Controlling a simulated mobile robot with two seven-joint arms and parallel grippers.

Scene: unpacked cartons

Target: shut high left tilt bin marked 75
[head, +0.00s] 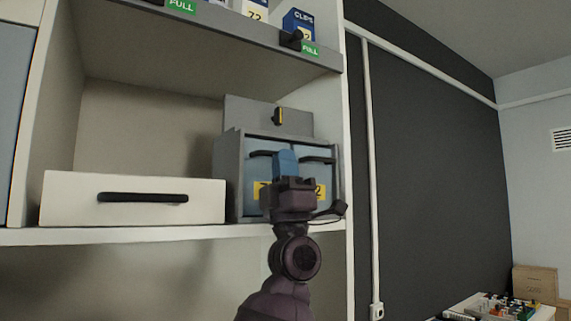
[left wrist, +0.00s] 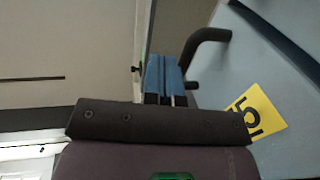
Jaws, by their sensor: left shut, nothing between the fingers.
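The grey bin unit (head: 231,180) stands on the shelf, with light blue tilt bins side by side, each with a black handle. The left bin (head: 258,170) has a yellow label mostly hidden behind my left gripper (head: 286,163). In the left wrist view, a light blue bin front (left wrist: 285,80) shows a black handle and a yellow label ending in 5. I cannot tell how far this bin tilts out. My left gripper's blue fingers, also in the left wrist view (left wrist: 163,77), are shut and empty, close beside the handle. My right gripper is out of view.
A white drawer box (head: 130,205) with a black handle stands left of the unit. An upper shelf (head: 230,32) above carries small boxes and green FULL tags. The shelf's right upright (head: 345,180) is close to the unit. A cluttered table (head: 500,308) stands far right.

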